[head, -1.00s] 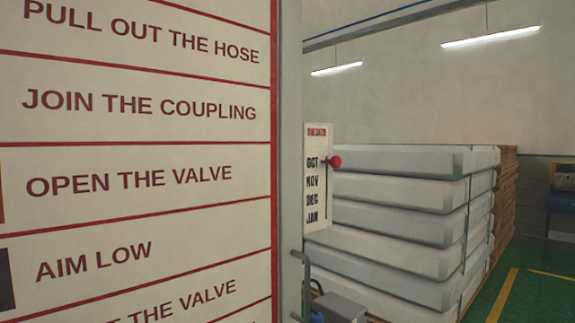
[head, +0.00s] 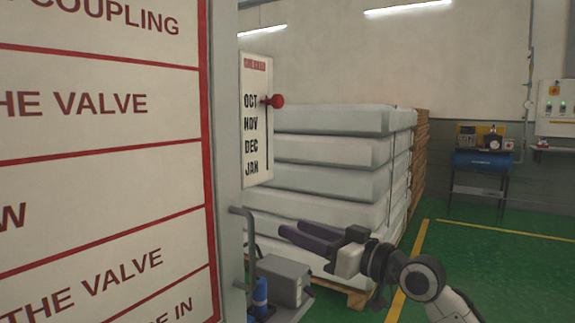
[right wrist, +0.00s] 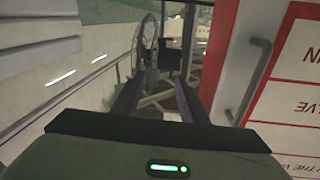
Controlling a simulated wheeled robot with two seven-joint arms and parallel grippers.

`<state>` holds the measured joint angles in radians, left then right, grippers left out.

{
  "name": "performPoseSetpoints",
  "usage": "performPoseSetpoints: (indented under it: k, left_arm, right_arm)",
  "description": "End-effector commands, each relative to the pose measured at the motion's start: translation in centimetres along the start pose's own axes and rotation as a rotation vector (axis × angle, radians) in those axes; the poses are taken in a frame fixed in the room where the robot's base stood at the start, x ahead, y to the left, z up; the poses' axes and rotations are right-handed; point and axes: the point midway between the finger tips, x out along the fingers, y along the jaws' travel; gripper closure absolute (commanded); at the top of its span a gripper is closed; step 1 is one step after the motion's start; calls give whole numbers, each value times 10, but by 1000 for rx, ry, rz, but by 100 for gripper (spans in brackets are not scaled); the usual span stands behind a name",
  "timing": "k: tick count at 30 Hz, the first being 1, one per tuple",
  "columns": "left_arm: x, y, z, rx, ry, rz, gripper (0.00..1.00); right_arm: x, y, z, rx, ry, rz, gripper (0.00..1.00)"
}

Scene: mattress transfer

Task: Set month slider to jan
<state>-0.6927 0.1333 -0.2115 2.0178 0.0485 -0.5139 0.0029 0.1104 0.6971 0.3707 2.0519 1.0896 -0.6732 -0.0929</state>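The month slider is a white panel (head: 257,172) on the edge of the large sign. It lists OCT, NOV, DEC and JAN from top to bottom beside a dark vertical slot. Its red round knob (head: 278,101) stands at the top of the slot, level with OCT. My right gripper (head: 291,228) is below and a little right of the panel, apart from it, pointing left. In the right wrist view its two fingers (right wrist: 158,92) are spread with nothing between them. The panel and knob cannot be made out in that view. My left gripper is not in view.
A large red-framed sign (head: 100,150) fills the left. A grey handle (head: 243,250) and a grey box (head: 285,280) are low beside its edge. Stacked mattresses (head: 340,150) on a pallet stand behind. Green floor (head: 490,270) is open at the right.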

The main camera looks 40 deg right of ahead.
Motion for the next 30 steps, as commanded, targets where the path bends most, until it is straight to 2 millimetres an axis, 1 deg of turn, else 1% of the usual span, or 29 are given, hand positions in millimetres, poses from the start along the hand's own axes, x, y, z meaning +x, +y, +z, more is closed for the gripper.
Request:
performPoseSetpoints:
  k: [1,2,3,6,9,11,14,17,24,30]
  left_arm:
    - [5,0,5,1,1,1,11]
    - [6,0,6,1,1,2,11]
    - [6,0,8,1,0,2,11]
    - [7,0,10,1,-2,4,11]
    - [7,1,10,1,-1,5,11]
    - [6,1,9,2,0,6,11]
    - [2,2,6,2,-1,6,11]
    - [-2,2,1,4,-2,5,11]
    - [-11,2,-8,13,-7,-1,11]
    - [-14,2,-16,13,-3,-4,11]
  right_arm:
    - [-9,-2,-52,-24,85,-30,61]
    - [-16,-5,-78,-31,125,-49,61]
    - [-26,-10,-110,-40,173,-74,61]
    - [-50,-22,-166,-61,264,-125,61]
    - [-67,-32,-197,-75,313,-158,61]
    - [-71,-35,-208,-80,329,-168,61]
    - [-67,-39,-216,-79,335,-175,61]
    - [-54,-41,-221,-78,335,-176,61]
    - [-12,-49,-236,-75,337,-175,61]
    - [13,-53,-242,-75,335,-174,61]
